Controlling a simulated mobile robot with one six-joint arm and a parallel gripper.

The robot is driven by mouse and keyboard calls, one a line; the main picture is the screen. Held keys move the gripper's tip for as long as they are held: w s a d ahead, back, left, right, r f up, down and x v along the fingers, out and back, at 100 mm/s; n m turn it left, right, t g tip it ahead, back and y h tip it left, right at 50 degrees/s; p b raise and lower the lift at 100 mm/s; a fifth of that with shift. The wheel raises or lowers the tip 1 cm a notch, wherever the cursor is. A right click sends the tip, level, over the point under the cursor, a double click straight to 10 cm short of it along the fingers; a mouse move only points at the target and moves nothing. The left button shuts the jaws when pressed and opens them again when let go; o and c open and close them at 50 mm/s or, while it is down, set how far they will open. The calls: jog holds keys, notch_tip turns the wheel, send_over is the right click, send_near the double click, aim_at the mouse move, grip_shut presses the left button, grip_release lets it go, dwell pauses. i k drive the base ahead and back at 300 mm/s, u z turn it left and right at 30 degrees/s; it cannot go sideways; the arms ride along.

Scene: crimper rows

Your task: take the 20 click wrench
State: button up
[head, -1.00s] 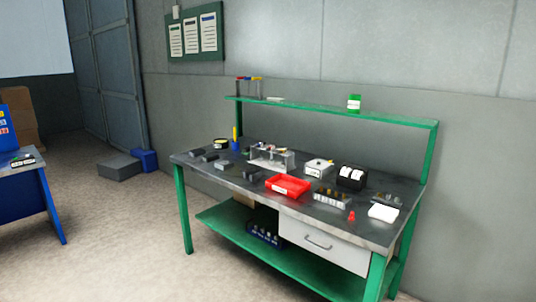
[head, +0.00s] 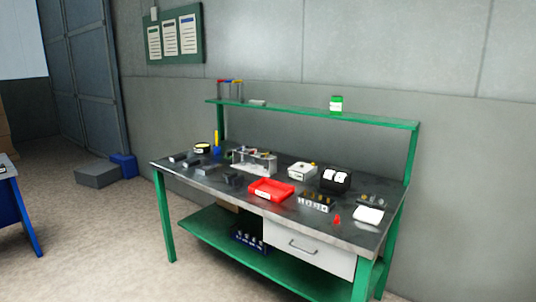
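I cannot make out a wrench marked 20 in the head view; the tools are too small to read. A green-framed workbench (head: 300,228) with a dark top stands ahead. A light rack (head: 253,162) with several small tools upright in it stands at the middle back of the top. On the upper shelf (head: 300,112), several tools with red, blue and yellow tops (head: 230,89) stand at the left end. On the lower shelf, a dark blue holder (head: 249,240) carries several light pieces. My gripper is not in view.
A red tray (head: 271,190), a black box with white rolls (head: 335,178), a white box (head: 301,171) and a block with several pieces (head: 316,201) crowd the top. A white drawer (head: 308,247) hangs below. Grey and blue boxes (head: 97,174) lie on the floor left. The floor in front is clear.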

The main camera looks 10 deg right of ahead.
aim_at(266, 154)
jog(key=i, duration=0.85)
jog(key=u, duration=0.05)
